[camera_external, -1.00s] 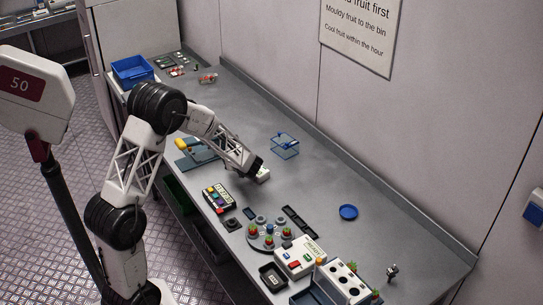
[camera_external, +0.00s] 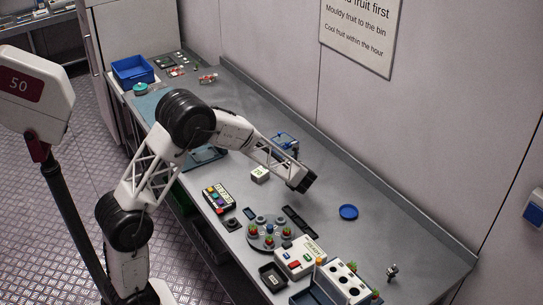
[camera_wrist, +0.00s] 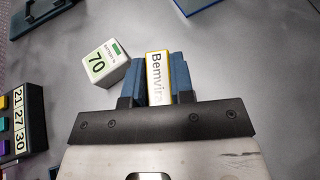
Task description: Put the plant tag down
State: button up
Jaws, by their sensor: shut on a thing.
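The plant tag (camera_wrist: 157,78), white with a yellow edge and the printed letters "Bemvir", stands between the two blue fingers of my gripper (camera_wrist: 158,92) in the wrist view. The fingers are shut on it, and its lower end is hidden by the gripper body. In the external view my gripper (camera_external: 303,183) is over the middle of the bench, and the tag cannot be made out there. Whether the tag touches the bench is not clear.
A white block marked 70 (camera_wrist: 103,68) stands left of my gripper; it also shows in the external view (camera_external: 260,174). A keypad (camera_external: 219,198), a round turntable with fruit (camera_external: 262,243) and a dark slotted strip (camera_external: 299,220) lie nearer. A blue disc (camera_external: 348,211) lies right, with bare bench around it.

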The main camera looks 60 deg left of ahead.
jog(key=w+d+r+m+t+h, duration=0.1)
jog(key=w+d+m+t, duration=0.1)
jog(key=d, duration=1.1)
jog(key=w+d+r+m+t+h, duration=0.1)
jog(key=w+d, duration=0.4)
jog(key=d, duration=0.9)
jog(key=w+d+r+m+t+h, duration=0.1)
jog(key=w+d+m+t, duration=0.1)
jog(key=d, duration=1.2)
jog(key=shift+w+m+t, duration=0.4)
jog(key=shift+w+t, duration=0.1)
jog(key=shift+w, duration=0.2)
jog(key=shift+a, duration=0.1)
send_over(368, 232)
jog(key=shift+f, duration=3.05)
jog(key=shift+f, duration=1.85)
jog(key=shift+f, duration=0.15)
jog(key=o, duration=0.9)
